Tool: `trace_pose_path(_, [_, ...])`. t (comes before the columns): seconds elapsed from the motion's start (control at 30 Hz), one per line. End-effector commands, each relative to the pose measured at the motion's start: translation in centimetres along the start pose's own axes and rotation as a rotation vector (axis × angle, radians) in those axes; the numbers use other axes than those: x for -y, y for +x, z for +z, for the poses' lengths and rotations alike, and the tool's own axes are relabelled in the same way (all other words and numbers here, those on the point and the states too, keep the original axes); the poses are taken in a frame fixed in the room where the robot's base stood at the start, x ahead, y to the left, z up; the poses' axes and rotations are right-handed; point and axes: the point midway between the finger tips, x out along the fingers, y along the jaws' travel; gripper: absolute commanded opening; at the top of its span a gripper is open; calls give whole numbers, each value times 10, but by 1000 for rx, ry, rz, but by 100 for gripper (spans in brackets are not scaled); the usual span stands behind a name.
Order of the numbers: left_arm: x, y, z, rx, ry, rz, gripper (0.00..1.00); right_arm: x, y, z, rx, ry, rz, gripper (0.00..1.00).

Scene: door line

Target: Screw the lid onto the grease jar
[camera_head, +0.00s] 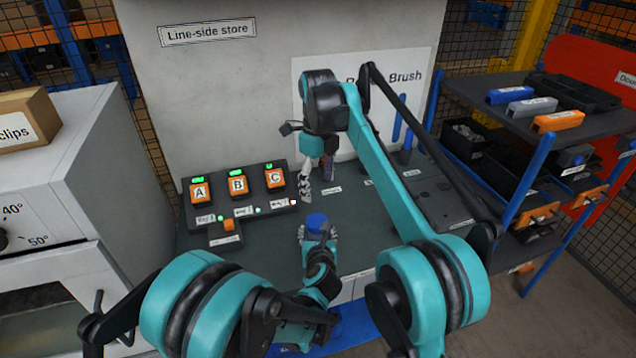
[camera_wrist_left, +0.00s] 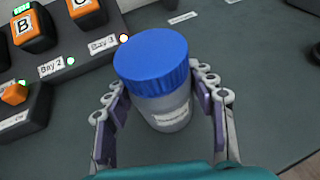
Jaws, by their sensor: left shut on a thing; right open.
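The grease jar (camera_wrist_left: 172,115) is a pale, translucent jar with a label, standing upright on the dark worktop. The blue ribbed lid (camera_wrist_left: 152,62) sits on top of it and looks level; I cannot tell how tightly it is threaded. In the head view the blue lid (camera_head: 316,223) shows at the middle. My left gripper (camera_head: 317,239) is shut on the jar, with one finger on each side of its body below the lid. My right gripper (camera_head: 317,188) is open and empty, pointing down beyond the jar and apart from the lid.
A button panel with orange blocks A, B (camera_head: 237,185) and C stands left of the jar. A grey wall with a "Line-side store" sign (camera_head: 207,31) is behind. A shelf rack (camera_head: 540,122) with bins is at right. A white machine (camera_head: 60,190) is at left.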

Motion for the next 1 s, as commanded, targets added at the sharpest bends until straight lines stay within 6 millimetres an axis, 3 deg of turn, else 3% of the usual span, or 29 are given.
trace_pose_path(0.03, [0,0,0,0,0,0,0,0,0,0,0,0,0,76])
trace_pose_path(0.07, [0,0,0,0,0,0,63,0,0,0,0,0,0,76])
trace_pose_path(0.13, [0,0,0,0,0,0,79,0,0,0,0,0,0,76])
trace_pose_path(0.57, [1,-8,0,0,1,-2,79,0,0,0,0,0,0,76])
trace_pose_path(1.0, [0,-95,-1,0,2,-3,79,0,0,0,0,0,0,76])
